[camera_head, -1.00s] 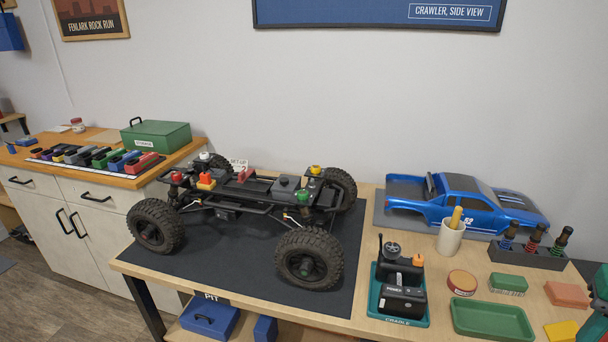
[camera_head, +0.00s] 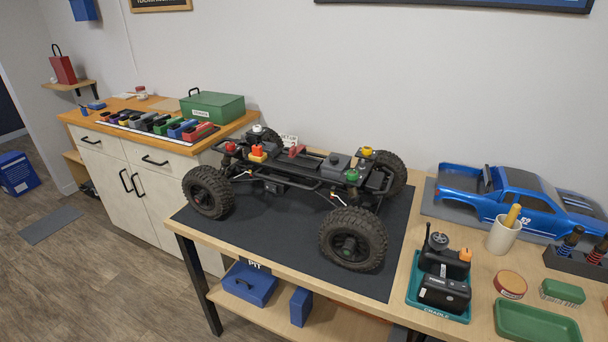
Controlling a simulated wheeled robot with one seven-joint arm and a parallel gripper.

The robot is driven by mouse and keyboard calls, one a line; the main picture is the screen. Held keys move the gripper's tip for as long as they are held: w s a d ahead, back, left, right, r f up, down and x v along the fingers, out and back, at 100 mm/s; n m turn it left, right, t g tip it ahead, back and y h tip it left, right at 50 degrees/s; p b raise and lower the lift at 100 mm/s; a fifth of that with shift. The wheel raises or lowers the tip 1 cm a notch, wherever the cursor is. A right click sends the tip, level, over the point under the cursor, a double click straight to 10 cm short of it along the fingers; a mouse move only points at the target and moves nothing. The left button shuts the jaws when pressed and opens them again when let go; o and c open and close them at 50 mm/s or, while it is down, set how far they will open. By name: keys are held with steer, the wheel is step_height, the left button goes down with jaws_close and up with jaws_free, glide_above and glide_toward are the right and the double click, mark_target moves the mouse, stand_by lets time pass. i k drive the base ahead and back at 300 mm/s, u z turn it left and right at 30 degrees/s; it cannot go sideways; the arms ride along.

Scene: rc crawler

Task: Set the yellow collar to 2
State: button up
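The crawler chassis (camera_head: 310,175) stands on its wheels on a dark mat (camera_head: 285,255) on the workbench. A small yellow collar (camera_head: 367,151) sits at the top of its far right corner, near the far right wheel. A green collar (camera_head: 352,175) is at the near right corner, a red one (camera_head: 230,147) at the near left and a white one (camera_head: 257,128) at the far left. The yellow collar's setting is too small to read. My gripper is not in view.
A transmitter in a teal cradle (camera_head: 440,306), a cup (camera_head: 503,235), a green tray (camera_head: 535,322) and a blue truck body (camera_head: 515,203) are right of the mat. A side cabinet (camera_head: 140,180) holds a green box (camera_head: 212,107) and several coloured blocks.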

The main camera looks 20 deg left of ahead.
mark_target(367, 152)
steer(key=k, duration=1.25)
steer(key=u, duration=0.55)
steer(key=i, duration=1.9)
steer(key=z, duration=0.25)
